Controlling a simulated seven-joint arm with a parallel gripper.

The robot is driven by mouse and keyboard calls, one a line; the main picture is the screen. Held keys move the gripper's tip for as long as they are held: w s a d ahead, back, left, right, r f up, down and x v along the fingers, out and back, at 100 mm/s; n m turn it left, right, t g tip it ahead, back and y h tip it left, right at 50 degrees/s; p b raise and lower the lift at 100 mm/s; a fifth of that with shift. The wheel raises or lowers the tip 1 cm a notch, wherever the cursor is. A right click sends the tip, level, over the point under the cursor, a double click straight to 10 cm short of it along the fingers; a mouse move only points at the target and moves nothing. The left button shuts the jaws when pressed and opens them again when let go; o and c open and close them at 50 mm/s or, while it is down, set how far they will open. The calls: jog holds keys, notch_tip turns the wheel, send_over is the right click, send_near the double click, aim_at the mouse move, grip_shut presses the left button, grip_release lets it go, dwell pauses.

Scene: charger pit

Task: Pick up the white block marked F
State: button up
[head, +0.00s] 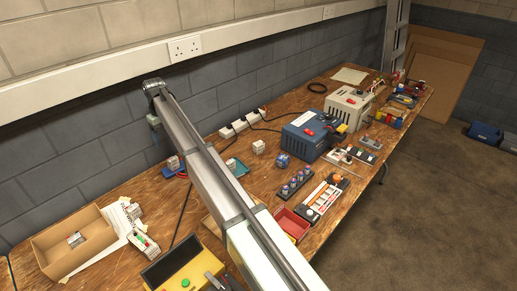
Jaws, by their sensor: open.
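My arm reaches from the bottom edge up to the left. My gripper (154,121) is at its far end, small and dim against the wall, well above the bench; it is open with nothing seen in it. Several small white blocks are on the bench: one (173,163) by a blue item, one (259,147) near the power strip, one (135,210) by a paper sheet, and one (75,240) in an open cardboard box. Another (231,163) shows just right of my arm. Their marks are too small to read, so I cannot tell which is F.
The cardboard box (52,246) stands at the left. A yellow box with a green button (185,282) and a red tray (291,223) are near the front edge. A blue unit (306,139) and a beige unit (345,107) stand farther right. A black cable crosses the bench.

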jog(key=w+d+m, duration=0.1)
jog(key=w+d, duration=0.3)
jog(key=d, duration=0.5)
jog(key=w+d+m, duration=0.1)
jog(key=w+d, duration=0.3)
jog(key=d, duration=0.5)
send_over(259, 143)
jog(key=f, duration=0.8)
jog(key=shift+s+a+f, duration=0.3)
jog(key=shift+s+f, duration=0.05)
jog(key=shift+f, duration=0.05)
jog(key=shift+w+d+f, duration=0.15)
jog(key=shift+f, duration=1.25)
jog(key=shift+w+d+f, duration=0.1)
jog(key=shift+w+f, duration=0.05)
jog(key=shift+f, duration=1.2)
jog(key=c, duration=1)
